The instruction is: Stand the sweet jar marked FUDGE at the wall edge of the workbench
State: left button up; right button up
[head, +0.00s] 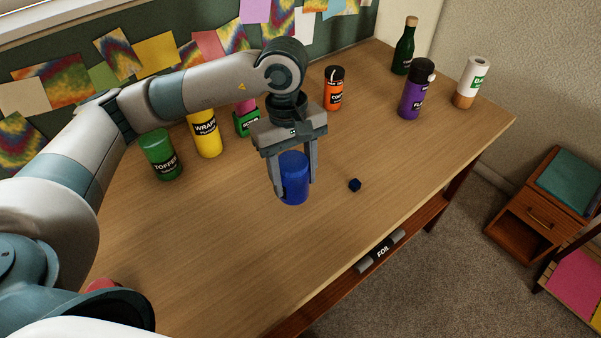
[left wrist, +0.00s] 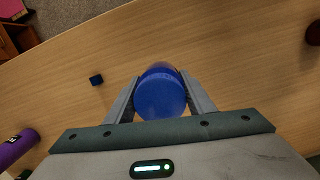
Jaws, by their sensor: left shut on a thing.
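My left gripper (head: 292,190) is shut on a blue jar (head: 295,178) with a blue lid, one finger on each side. The jar looks upright over the middle of the workbench (head: 240,260). I cannot tell whether its base touches the wood. No lettering shows on its visible side, so I cannot read whether it is the FUDGE jar. In the left wrist view the jar (left wrist: 160,92) is seen from above between the fingers. A green jar marked TOFFEE (head: 160,155) stands near the wall side at the left. My right gripper is not in view.
Along the wall side stand a yellow WRAPS container (head: 206,135), a green-labelled item (head: 246,122) and an orange container (head: 334,90). A purple flask (head: 415,98), green bottle (head: 404,50) and white roll (head: 472,82) stand farther right. A small dark cube (head: 355,185) lies near the jar.

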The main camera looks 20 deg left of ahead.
pick_arm(q)
jog(key=m, duration=0.1)
jog(key=a+m, duration=0.1)
jog(key=m, duration=0.1)
jog(key=s+m, duration=0.1)
jog(key=m, duration=0.1)
jog(key=shift+a+f, duration=0.1)
jog(key=shift+a, duration=0.1)
jog(key=m, duration=0.3)
jog(key=a+m+y, duration=0.1)
jog(key=shift+s+a+f+m, duration=0.1)
jog(key=shift+s+m, duration=0.3)
